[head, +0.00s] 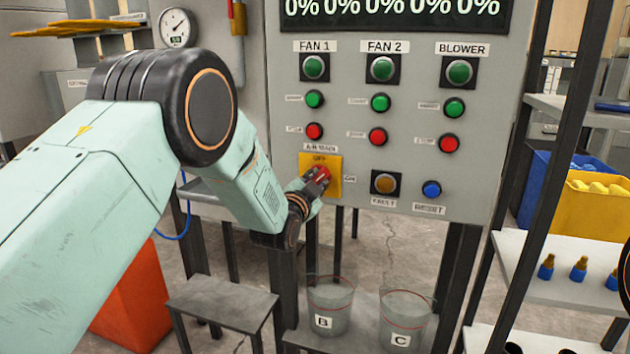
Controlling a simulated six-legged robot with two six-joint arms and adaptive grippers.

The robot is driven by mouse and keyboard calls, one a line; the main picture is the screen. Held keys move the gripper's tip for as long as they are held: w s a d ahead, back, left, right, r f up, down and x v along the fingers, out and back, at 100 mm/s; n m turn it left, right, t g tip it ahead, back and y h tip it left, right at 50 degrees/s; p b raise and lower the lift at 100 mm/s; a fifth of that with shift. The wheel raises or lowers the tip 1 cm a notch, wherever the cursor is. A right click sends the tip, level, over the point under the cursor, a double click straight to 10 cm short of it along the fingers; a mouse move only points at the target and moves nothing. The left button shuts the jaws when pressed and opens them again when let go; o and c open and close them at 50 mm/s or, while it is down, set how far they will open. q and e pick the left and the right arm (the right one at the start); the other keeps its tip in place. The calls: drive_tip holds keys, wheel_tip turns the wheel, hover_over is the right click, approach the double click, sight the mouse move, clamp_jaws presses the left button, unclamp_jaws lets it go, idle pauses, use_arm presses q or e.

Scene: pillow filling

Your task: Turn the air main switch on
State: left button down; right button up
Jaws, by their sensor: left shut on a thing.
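The air main switch (321,174) is a red knob on a yellow plate (335,163) at the lower left of the grey control panel (420,153). A label above it reads AIR MAIN, and OFF shows on the plate. My left gripper (317,179) is at the knob, shut on it. The gripper covers part of the knob, so its exact angle is hard to tell. My right gripper is not in view.
Green and red buttons for FAN 1, FAN 2 and BLOWER sit above the switch. A fault lamp (385,184) and blue reset button (431,189) are to its right. Buckets B (330,300) and C (404,315) stand below. A shelf (560,262) is at right.

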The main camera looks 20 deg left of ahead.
use_arm(q)
drive_tip(key=m, duration=0.4)
drive_tip(key=shift+d+f+m, duration=0.1)
drive_tip(key=shift+f+m, duration=0.05)
drive_tip(key=shift+m, duration=0.15)
drive_tip(key=m, duration=0.4)
drive_tip(key=shift+f, duration=0.1)
drive_tip(key=shift+m, duration=0.3)
drive_tip(key=c, duration=1.2)
unclamp_jaws()
drive_tip(key=shift+w, duration=0.1)
drive_tip(key=s, duration=1.2)
drive_tip(key=shift+a, duration=0.2)
